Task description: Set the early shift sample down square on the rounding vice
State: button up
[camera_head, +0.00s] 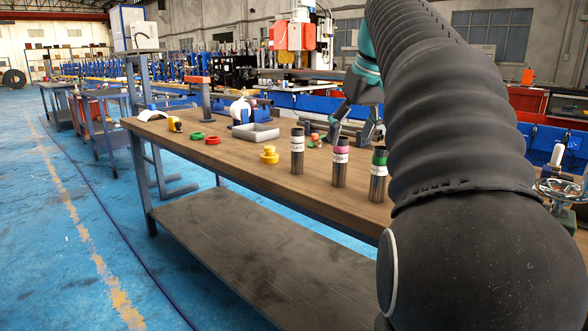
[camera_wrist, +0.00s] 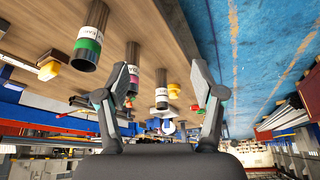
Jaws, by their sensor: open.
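Three dark upright tubes stand on the wooden bench (camera_head: 235,150) in the head view: a white-banded tube (camera_head: 297,158), a pink-topped tube (camera_head: 340,172) and a green-topped tube (camera_head: 377,186). Their labels are too small to read surely, so I cannot tell which is the early shift sample. The wrist view shows the green-topped tube (camera_wrist: 90,40), pink-topped tube (camera_wrist: 133,78) and white-banded tube (camera_wrist: 162,92) inverted. My gripper (camera_head: 353,133) is open and empty, behind the tubes; its spread fingers also show in the wrist view (camera_wrist: 165,82). I cannot identify the rounding vice surely.
A yellow stepped piece (camera_head: 269,156), a red ring (camera_head: 213,141), a green ring (camera_head: 197,135) and a grey tray (camera_head: 256,132) lie left of the tubes.

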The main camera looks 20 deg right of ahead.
send_near(378, 157)
jog(key=shift+n, duration=0.3)
jog(key=shift+w+d+r+x, duration=0.1)
jog(key=shift+w+d+x, duration=0.15)
jog(key=shift+x, duration=1.65)
jog(key=shift+w+d+r+x, duration=0.15)
jog(key=shift+d+x, duration=0.15)
jog(key=shift+x, duration=1.6)
jog(key=shift+w+d+x, duration=0.2)
jog(key=shift+d+x, duration=0.05)
jog(key=shift+x, duration=1.65)
grip_shut()
